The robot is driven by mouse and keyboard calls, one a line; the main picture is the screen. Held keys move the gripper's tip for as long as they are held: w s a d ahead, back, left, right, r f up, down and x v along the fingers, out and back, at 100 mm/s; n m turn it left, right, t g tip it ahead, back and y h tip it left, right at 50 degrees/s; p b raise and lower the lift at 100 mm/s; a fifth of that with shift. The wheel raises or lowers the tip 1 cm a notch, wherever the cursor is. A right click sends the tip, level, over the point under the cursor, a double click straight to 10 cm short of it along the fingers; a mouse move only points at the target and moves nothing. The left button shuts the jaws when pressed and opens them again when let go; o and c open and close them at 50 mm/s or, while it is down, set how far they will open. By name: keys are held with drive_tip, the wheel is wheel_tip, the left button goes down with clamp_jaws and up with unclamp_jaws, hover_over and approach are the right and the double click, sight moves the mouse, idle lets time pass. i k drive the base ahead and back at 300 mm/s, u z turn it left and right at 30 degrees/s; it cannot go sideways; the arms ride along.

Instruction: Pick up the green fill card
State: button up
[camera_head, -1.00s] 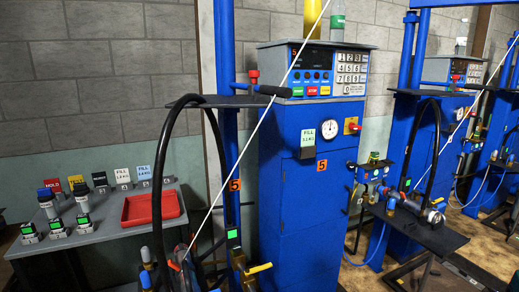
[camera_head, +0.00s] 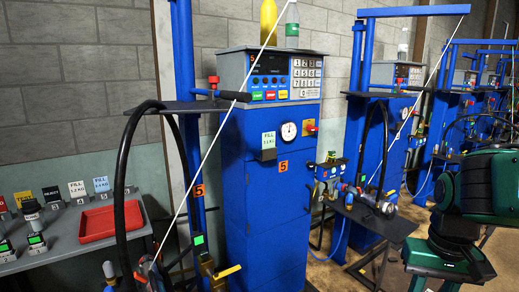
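A pale, faintly green-tinted card marked FILL (camera_head: 268,140) stands upright in a small holder on the front of the nearest blue scale cabinet (camera_head: 262,190), left of the round dial. Two more FILL cards stand at the back of the grey side table, one white (camera_head: 77,189) and one light blue (camera_head: 101,184). My dark green and black arm shows at the right edge, well to the right of the cards. I cannot make out my gripper's fingers in this view.
A red tray (camera_head: 108,222) lies on the grey table (camera_head: 70,252) at left. A black hose (camera_head: 120,190) and a slanting white rod (camera_head: 205,150) stand before the cabinet's left side. A black shelf with valves (camera_head: 375,218) juts out to its right. More blue scales stand behind.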

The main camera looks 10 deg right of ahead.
sight(268, 138)
drive_tip(key=i, duration=0.95)
drive_tip(key=z, duration=0.1)
